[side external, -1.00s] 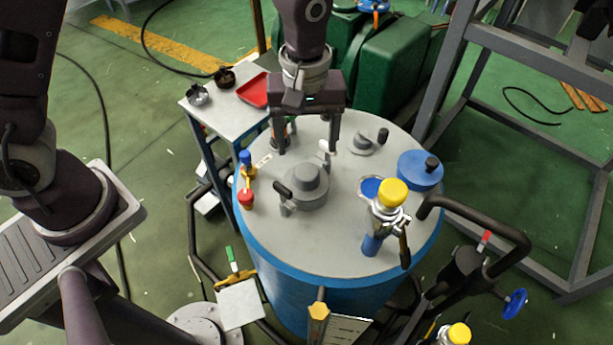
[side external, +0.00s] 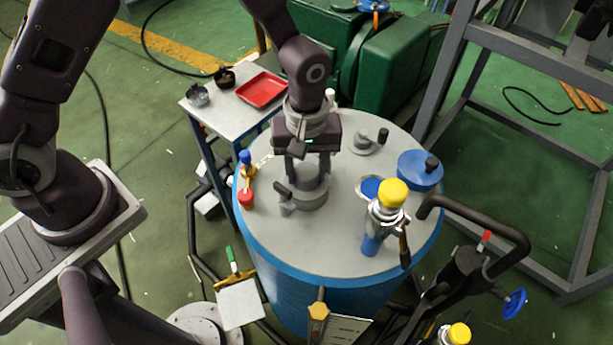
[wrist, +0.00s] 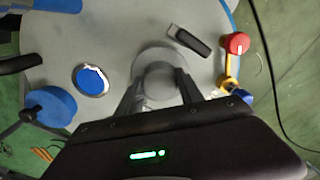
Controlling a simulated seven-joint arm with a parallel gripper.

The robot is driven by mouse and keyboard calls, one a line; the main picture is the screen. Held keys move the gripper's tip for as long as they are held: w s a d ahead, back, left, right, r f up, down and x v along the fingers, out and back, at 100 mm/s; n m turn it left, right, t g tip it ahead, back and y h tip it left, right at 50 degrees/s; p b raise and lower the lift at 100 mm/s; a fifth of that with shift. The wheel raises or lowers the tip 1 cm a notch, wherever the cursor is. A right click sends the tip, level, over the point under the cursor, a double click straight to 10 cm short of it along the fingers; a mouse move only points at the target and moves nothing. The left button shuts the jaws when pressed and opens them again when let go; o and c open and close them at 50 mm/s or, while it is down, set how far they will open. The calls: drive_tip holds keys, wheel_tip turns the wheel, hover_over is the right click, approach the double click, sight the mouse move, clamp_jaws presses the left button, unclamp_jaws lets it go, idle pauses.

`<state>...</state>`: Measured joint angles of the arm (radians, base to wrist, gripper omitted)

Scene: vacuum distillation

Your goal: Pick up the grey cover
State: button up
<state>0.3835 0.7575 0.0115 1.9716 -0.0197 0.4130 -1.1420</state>
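The fingers are drawn in and appear shut on that part. In the wrist view the grey cover (wrist: 160,87) shows between the two fingertips (wrist: 158,78); the exact contact is partly hidden. The cover appears upright and resting on the drum top.
A yellow-capped fitting (side external: 393,193) stands at right. A red-and-yellow valve (side external: 246,190) is at left. A side table holds a red tray (side external: 261,90).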

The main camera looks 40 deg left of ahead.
clamp_jaws()
